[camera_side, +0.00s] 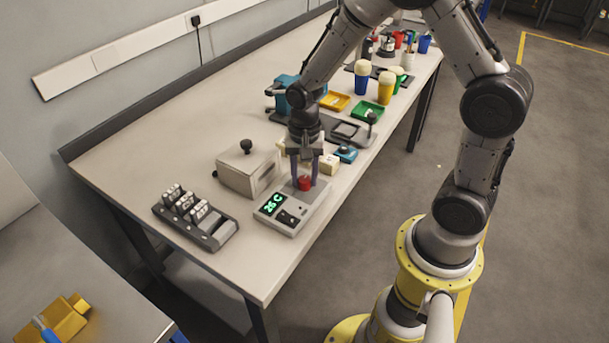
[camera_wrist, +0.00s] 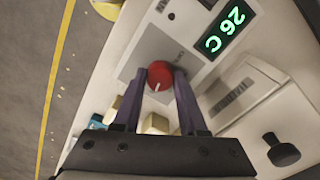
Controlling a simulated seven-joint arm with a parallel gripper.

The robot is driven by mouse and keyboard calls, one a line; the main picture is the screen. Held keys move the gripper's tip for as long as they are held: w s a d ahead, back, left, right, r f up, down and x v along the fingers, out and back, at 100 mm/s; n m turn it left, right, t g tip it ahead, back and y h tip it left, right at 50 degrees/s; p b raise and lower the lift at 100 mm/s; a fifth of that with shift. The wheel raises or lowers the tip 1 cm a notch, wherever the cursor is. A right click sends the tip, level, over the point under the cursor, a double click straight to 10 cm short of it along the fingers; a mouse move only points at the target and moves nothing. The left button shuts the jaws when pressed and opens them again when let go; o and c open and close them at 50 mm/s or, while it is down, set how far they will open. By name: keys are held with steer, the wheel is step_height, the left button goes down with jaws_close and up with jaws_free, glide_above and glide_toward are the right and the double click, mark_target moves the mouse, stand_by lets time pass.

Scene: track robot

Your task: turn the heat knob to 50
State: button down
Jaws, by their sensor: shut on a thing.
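The heat knob (camera_side: 305,184) is a small red knob on a light grey hotplate unit (camera_side: 318,196) near the table's front edge. In the wrist view the knob (camera_wrist: 160,76) is round, with a white pointer line. The unit's green display (camera_side: 273,204) faces the side camera; in the wrist view the display (camera_wrist: 226,31) reads 26 C. My gripper (camera_side: 304,180) points down over the unit. In the wrist view its purple fingers (camera_wrist: 160,84) stand on both sides of the red knob, shut on it.
A rack with levers (camera_side: 195,217) lies left of the unit. A beige box with a black knob (camera_side: 247,168) stands behind it. A small blue item (camera_side: 345,154) and cream blocks (camera_side: 328,164) sit close to the gripper. Green (camera_side: 367,110) and orange trays (camera_side: 335,101) lie further back.

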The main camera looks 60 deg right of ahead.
mark_target(305, 179)
steer(key=shift+c, duration=2.3)
jaws_free()
step_height(305, 179, up, 14)
